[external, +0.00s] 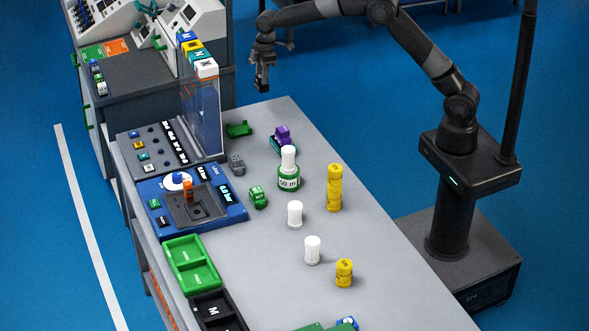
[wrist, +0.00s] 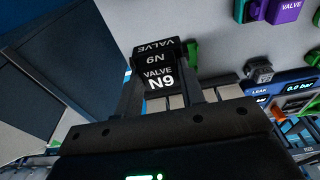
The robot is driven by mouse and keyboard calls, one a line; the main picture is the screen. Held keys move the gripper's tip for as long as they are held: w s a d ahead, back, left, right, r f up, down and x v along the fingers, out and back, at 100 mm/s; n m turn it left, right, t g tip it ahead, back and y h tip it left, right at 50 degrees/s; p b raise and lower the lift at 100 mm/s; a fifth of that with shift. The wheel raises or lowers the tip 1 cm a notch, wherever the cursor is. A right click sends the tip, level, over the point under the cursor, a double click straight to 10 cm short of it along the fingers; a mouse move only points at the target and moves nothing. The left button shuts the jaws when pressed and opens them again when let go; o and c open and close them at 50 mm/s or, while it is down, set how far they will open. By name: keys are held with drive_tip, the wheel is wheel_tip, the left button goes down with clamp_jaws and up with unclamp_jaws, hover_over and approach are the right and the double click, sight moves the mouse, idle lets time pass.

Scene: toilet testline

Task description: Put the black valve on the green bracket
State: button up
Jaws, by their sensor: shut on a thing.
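My gripper (external: 262,84) is shut on the black valve (wrist: 158,72), which is marked "VALVE N9" in white. The valve sits between the two fingers in the wrist view. In the external view the gripper hangs above and beyond the table's far end, and the dark valve is hard to tell from the fingers. The green bracket (external: 239,128) lies empty on the table near its far edge, below and left of my gripper. Part of a green piece, likely this bracket, shows behind the valve in the wrist view (wrist: 193,54).
A purple valve (external: 282,134) on a teal base and a grey part (external: 236,163) stand near the bracket. A clear-sided stand (external: 205,110) rises to its left. White and yellow bottles (external: 335,188) stand farther along the table (external: 390,270).

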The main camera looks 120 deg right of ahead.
drive_tip(key=shift+w+a+f, duration=0.7)
drive_tip(key=shift+w+f, duration=0.6)
drive_tip(key=shift+f, duration=0.25)
drive_tip(key=shift+w+a+f, duration=0.7)
drive_tip(key=shift+w+f, duration=0.6)
drive_tip(key=shift+f, duration=0.25)
drive_tip(key=shift+w+a+f, duration=0.7)
drive_tip(key=shift+w+f, duration=0.6)
drive_tip(key=shift+f, duration=0.25)
drive_tip(key=shift+f, duration=0.1)
drive_tip(key=shift+f, duration=0.35)
drive_tip(key=o, duration=1.1)
drive_tip(key=shift+f, duration=0.1)
